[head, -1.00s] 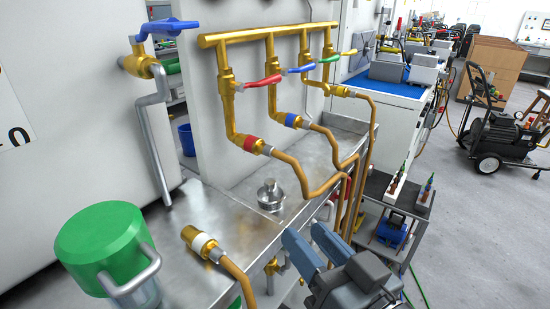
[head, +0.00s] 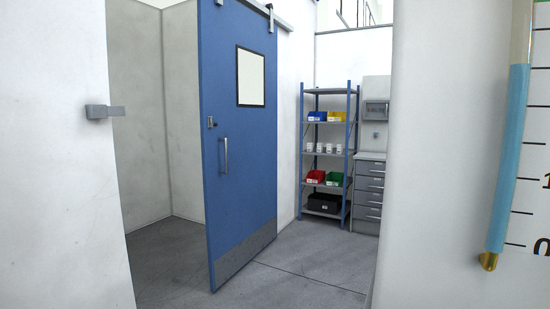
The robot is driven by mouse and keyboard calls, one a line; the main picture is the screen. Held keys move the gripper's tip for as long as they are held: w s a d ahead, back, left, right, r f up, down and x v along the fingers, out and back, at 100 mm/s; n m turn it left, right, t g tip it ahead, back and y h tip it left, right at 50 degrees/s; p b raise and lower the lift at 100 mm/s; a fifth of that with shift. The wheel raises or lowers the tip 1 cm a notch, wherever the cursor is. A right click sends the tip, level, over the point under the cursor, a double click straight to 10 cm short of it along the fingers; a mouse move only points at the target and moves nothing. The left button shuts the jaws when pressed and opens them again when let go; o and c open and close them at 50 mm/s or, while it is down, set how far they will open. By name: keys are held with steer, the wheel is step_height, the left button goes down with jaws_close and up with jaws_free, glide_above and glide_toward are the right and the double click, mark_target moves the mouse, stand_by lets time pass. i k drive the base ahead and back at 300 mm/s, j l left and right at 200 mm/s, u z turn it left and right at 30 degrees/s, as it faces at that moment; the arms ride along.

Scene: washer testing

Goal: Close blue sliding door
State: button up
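The blue sliding door (head: 238,150) hangs from an overhead rail (head: 250,8) in the head view. It stands to the right of an open doorway, through which a bare white room shows on the left. The door has a small window (head: 250,78), a vertical metal handle (head: 224,155), a dark lock (head: 211,122) above the handle and a grey kick plate (head: 243,261). A grey latch bracket (head: 105,111) sits on the white wall at the left, apart from the door. My gripper is not in view.
A blue-framed shelf (head: 326,150) with coloured bins stands behind, to the right of the door. A grey drawer cabinet (head: 369,190) is beside it. A white wall with a blue and brass gauge tube (head: 510,150) fills the right. The grey floor before the door is clear.

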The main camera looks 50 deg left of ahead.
mark_target(238, 47)
steer(key=u, duration=0.45)
steer(key=i+u, duration=0.15)
steer(key=u, duration=0.7)
steer(key=i+u, duration=0.15)
steer(key=u, duration=0.3)
steer(key=i+l+u, duration=0.1)
steer(key=i+l, duration=0.05)
